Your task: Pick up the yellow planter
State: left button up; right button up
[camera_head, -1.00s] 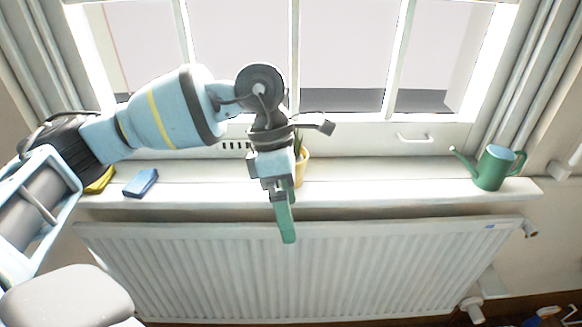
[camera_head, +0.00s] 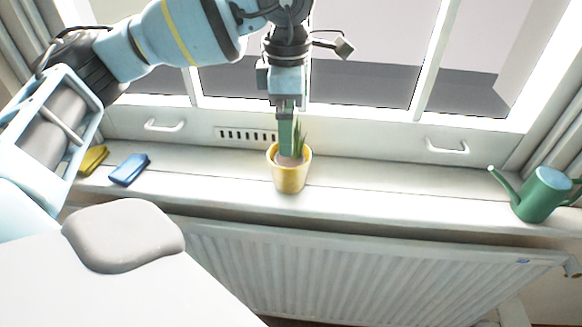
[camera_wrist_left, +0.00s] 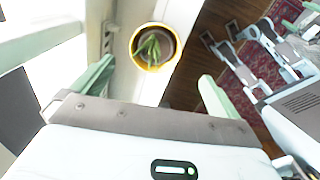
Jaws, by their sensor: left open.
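The yellow planter (camera_head: 290,178) stands upright on the windowsill near the middle, with a small green plant in it. In the left wrist view the planter (camera_wrist_left: 155,66) shows from above, beyond the fingers and between their lines. My left gripper (camera_head: 287,150) points down at the planter in the head view, its green fingers overlapping the plant and rim. In the left wrist view the gripper (camera_wrist_left: 155,85) is wide open with nothing between the fingers. Whether a finger touches the planter I cannot tell. My right gripper is not in view.
A blue sponge-like block (camera_head: 129,169) and a yellow one (camera_head: 93,160) lie on the sill at left. A green watering can (camera_head: 543,194) stands at the right end. The window is behind the planter, a white radiator (camera_head: 380,270) below. Sill between planter and can is clear.

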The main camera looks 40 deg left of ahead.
aim_at(289, 169)
pick_arm(q)
jog(key=shift+w+a+f, duration=0.1)
jog(key=shift+w+f, duration=0.1)
jog(key=shift+f, duration=1.6)
jog(key=shift+w+a+f, duration=0.1)
jog(key=shift+w+f, duration=0.05)
jog(key=shift+f, duration=1.65)
jog(key=c, duration=1.4)
